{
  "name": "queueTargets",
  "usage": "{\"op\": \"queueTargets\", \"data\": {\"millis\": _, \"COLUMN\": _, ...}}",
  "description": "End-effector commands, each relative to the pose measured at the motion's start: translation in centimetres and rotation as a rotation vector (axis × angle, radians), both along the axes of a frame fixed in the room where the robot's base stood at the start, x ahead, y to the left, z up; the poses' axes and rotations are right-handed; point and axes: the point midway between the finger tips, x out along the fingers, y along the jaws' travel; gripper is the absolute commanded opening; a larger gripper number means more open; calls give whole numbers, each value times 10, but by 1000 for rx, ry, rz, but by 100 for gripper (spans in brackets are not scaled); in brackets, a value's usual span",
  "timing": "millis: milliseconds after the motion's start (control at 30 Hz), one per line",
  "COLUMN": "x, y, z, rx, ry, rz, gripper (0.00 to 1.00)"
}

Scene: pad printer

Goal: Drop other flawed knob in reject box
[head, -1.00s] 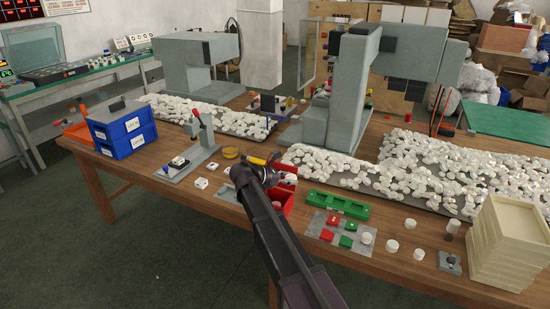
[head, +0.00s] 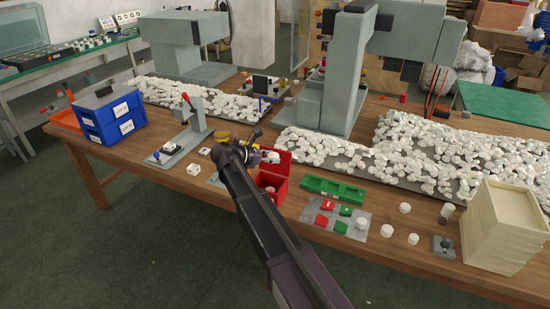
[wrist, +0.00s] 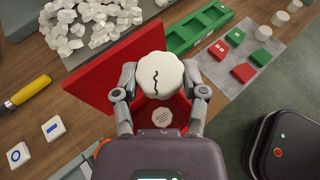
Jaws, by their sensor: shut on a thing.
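My gripper (wrist: 160,90) is shut on a white round knob (wrist: 160,72) with a dark wavy crack mark on its top, seen in the wrist view. The red reject box (wrist: 110,76) lies below the held knob, with its red lid or back wall raised. Another white knob (wrist: 161,119) with dark stripes is inside the box. In the head view my gripper (head: 262,155) is over the red box (head: 281,160), near its raised back panel. The held knob (head: 272,156) shows small and white there.
A green tray (head: 333,190) and a grey mat (head: 335,221) with red and green pieces lie right of the box. Several white knobs (head: 388,230) stand further right. Piles of white parts (head: 335,150) lie behind. White tiles (wrist: 16,155) and a yellow-handled tool (wrist: 28,92) lie left.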

Motion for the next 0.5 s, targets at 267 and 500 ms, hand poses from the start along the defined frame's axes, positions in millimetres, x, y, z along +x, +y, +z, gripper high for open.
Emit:
{"op": "queueTargets", "data": {"millis": 267, "x": 0, "y": 1, "z": -22, "rx": 0, "ry": 0, "rz": 1, "gripper": 32}}
{"op": "queueTargets", "data": {"millis": 500, "x": 0, "y": 1, "z": -41, "rx": 0, "ry": 0, "rz": 2, "gripper": 32}}
